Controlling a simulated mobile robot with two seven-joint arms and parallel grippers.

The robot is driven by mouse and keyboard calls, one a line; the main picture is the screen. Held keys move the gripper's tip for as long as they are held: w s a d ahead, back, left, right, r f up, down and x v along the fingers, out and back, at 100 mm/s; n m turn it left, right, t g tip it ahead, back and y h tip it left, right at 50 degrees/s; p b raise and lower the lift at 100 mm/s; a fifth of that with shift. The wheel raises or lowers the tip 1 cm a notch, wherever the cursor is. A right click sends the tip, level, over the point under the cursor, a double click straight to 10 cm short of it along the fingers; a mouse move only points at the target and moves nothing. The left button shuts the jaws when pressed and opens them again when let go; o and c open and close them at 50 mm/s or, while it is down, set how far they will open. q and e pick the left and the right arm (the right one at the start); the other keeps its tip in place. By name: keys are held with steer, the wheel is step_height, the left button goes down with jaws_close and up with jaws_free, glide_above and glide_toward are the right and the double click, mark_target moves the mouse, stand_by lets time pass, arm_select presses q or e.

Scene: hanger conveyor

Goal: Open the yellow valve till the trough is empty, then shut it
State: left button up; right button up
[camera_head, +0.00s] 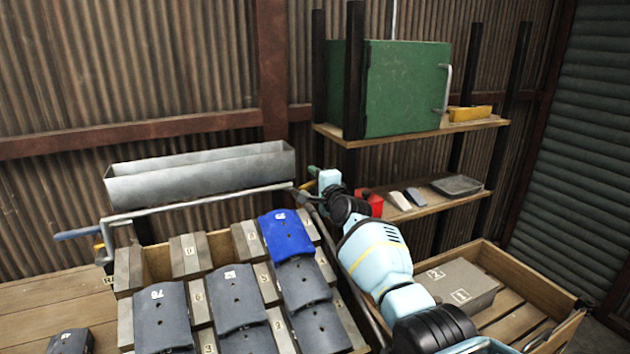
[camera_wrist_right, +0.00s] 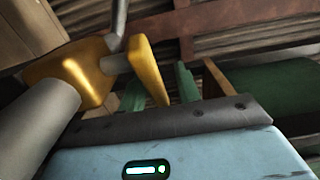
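The long grey metal trough (camera_head: 200,182) stands against the back wall. Its inner far wall shows, but its floor is hidden. The yellow valve (camera_wrist_right: 75,70) fills the upper left of the right wrist view, on a grey pipe, with a flat yellow lever (camera_wrist_right: 150,70) slanting down. My right gripper (camera_head: 316,174) is at the valve. Its green fingers (camera_wrist_right: 162,88) are apart, with the lever's lower end between them in the picture; I cannot tell whether they touch it. My left gripper is out of view.
A rack of grey shingles and one blue shingle (camera_head: 286,236) stands in front of the trough. A crank with a blue handle (camera_head: 76,233) is at left. Shelves at right carry a green cabinet (camera_head: 405,88) and a red object (camera_head: 371,203).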

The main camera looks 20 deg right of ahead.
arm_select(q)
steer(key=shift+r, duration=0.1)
